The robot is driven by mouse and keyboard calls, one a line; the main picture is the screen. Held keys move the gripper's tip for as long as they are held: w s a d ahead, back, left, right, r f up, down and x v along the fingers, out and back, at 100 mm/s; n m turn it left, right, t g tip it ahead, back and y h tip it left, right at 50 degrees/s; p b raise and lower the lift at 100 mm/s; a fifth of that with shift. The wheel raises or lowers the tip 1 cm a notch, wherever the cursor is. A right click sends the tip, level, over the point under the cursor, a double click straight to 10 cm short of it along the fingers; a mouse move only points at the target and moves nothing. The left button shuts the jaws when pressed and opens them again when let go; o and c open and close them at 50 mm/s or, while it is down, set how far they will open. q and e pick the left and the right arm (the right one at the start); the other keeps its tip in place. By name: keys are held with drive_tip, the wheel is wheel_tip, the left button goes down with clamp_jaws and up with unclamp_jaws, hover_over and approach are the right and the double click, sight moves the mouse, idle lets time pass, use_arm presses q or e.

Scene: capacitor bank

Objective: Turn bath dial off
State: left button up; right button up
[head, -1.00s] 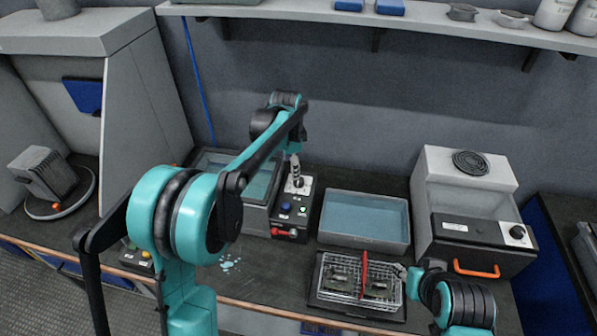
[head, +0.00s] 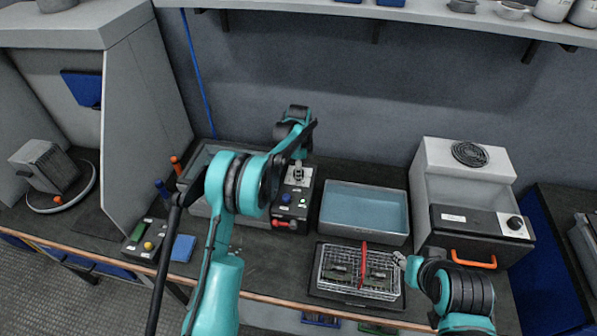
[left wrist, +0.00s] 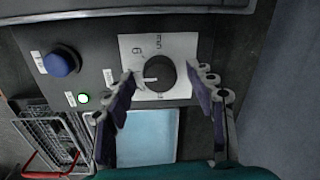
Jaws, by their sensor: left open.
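The bath dial (left wrist: 159,73) is a round black knob with a white pointer mark on a white label plate, in the left wrist view. The pointer faces left in that picture. My left gripper (left wrist: 166,82) is open, with one finger on each side of the dial; I cannot tell whether either touches it. In the head view the control box (head: 276,216) stands between the two baths, with my left gripper (head: 299,172) over its top. My right gripper (head: 398,259) is beside the wire basket's right edge; its jaw state is unclear.
The box carries a blue button (left wrist: 61,61) and a lit green lamp (left wrist: 83,98). A water-filled bath (head: 364,209) stands to its right. The wire basket (head: 335,286) with a red handle holds circuit boards in front. A grey machine (head: 467,195) stands farther right.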

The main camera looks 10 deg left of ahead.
use_arm(q)
drive_tip(key=shift+f, duration=0.1)
drive_tip(key=c, duration=1.2)
drive_tip(key=shift+o, duration=0.2)
drive_tip(key=shift+n, duration=0.4)
drive_tip(key=n, duration=0.3)
drive_tip(key=shift+n, duration=0.4)
drive_tip(key=n, duration=0.4)
drive_tip(key=shift+d+n, duration=0.1)
drive_tip(key=shift+n, duration=0.2)
drive_tip(key=n, duration=0.4)
drive_tip(key=shift+w+g+y, duration=0.1)
drive_tip(key=shift+g+y, duration=0.2)
drive_tip(key=n, duration=0.4)
drive_tip(key=shift+n, duration=0.6)
